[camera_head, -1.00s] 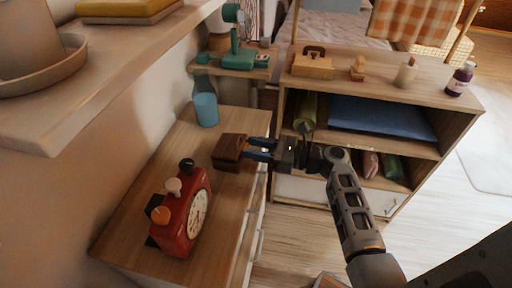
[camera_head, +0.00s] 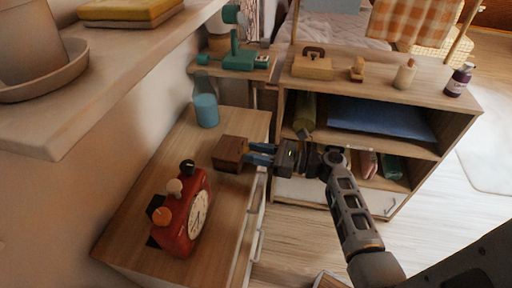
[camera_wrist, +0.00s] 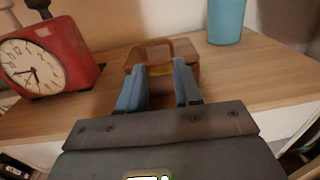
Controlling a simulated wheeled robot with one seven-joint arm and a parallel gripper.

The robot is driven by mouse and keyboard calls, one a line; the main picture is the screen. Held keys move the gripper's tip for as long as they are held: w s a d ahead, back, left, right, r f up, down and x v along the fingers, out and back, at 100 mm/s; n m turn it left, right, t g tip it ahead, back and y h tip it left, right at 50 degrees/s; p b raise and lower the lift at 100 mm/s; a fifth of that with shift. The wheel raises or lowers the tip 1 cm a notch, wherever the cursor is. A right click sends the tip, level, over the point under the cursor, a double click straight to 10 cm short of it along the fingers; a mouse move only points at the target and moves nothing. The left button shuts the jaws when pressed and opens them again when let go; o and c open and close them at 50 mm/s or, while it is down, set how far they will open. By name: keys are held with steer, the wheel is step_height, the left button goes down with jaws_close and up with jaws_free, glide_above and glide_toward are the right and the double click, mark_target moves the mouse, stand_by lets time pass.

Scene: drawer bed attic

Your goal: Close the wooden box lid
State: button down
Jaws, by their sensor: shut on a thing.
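The wooden box (camera_head: 228,152) is a small brown box on the wooden cabinet top, between the red clock and the blue cup. In the wrist view the box (camera_wrist: 152,51) is straight ahead, with an arch-shaped darker part on its upper side and a yellowish patch between the fingers. I cannot tell clearly how far the lid is open. My gripper (camera_head: 262,154) reaches in from the right with blue fingers at the box's near side. In the wrist view the fingers (camera_wrist: 160,72) are apart, with their tips against the box, shut on it.
A red clock (camera_head: 182,214) stands at the left front of the cabinet top, and a blue cup (camera_head: 206,110) stands behind the box. A shelf (camera_head: 110,55) overhangs on the left. A low bookcase (camera_head: 440,100) stands at the right. The cabinet top between clock and front edge is bare.

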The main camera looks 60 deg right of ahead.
steer(key=shift+s+f, duration=0.1)
steer(key=shift+f, duration=0.4)
steer(key=c, duration=1.1)
jaws_free()
steer(key=o, duration=0.3)
steer(key=shift+r, duration=0.1)
steer(key=shift+o, duration=0.2)
steer(key=v, duration=0.7)
steer(key=shift+s+b, duration=0.35)
steer(key=shift+d, duration=0.15)
